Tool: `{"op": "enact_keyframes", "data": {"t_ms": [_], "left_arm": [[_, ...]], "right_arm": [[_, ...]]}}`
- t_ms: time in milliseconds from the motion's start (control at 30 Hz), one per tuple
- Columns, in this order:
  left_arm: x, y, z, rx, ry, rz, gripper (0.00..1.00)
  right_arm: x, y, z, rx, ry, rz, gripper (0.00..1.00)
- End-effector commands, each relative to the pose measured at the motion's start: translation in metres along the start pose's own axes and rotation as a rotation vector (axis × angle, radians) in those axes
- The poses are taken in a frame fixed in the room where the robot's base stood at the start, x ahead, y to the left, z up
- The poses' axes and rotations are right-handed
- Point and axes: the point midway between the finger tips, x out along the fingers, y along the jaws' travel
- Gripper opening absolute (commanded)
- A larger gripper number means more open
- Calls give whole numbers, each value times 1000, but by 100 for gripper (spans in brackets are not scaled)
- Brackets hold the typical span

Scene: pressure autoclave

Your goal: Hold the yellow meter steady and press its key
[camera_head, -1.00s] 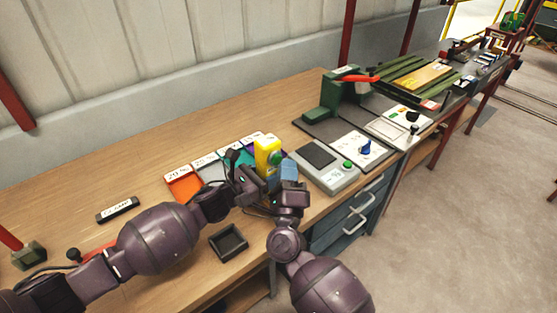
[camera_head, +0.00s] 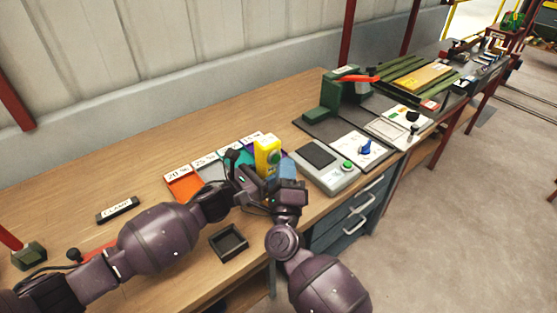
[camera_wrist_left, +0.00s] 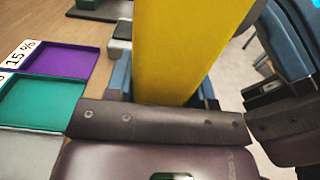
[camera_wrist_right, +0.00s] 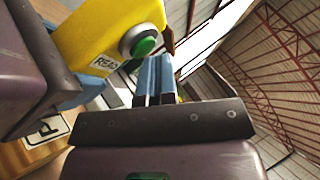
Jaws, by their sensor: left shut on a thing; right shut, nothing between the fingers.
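The yellow meter (camera_head: 266,154) stands upright above the workbench. My left gripper (camera_head: 254,178) is shut on it; in the left wrist view the yellow body (camera_wrist_left: 185,50) fills the space between the blue fingers. The meter's green round key (camera_wrist_right: 144,44) and a label reading READ (camera_wrist_right: 105,64) show in the right wrist view. My right gripper (camera_wrist_right: 158,80) is shut and empty, its blue fingertips beside the key and apart from it in that view. In the head view my right wrist is just to the right of and below the meter.
Coloured trays with percent labels, an orange one (camera_head: 184,188) and a teal one (camera_wrist_left: 42,102) among them, lie left of the meter. A grey device with a green button (camera_head: 347,166) sits to the right. A small black tray (camera_head: 229,253) lies near the front edge. The bench's left part is mostly clear.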

Motion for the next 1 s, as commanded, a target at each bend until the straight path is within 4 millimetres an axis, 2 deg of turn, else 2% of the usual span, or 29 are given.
{"op": "enact_keyframes", "data": {"t_ms": [400,767,1000], "left_arm": [[0,-1,0,0,0,-2,18],[0,0,0,0,0,-1,18],[0,0,0,0,0,0,18]], "right_arm": [[-12,-8,-8,0,-1,1,0],[-13,-9,-9,0,0,0,0],[-26,-18,-19,-1,1,1,0]]}}
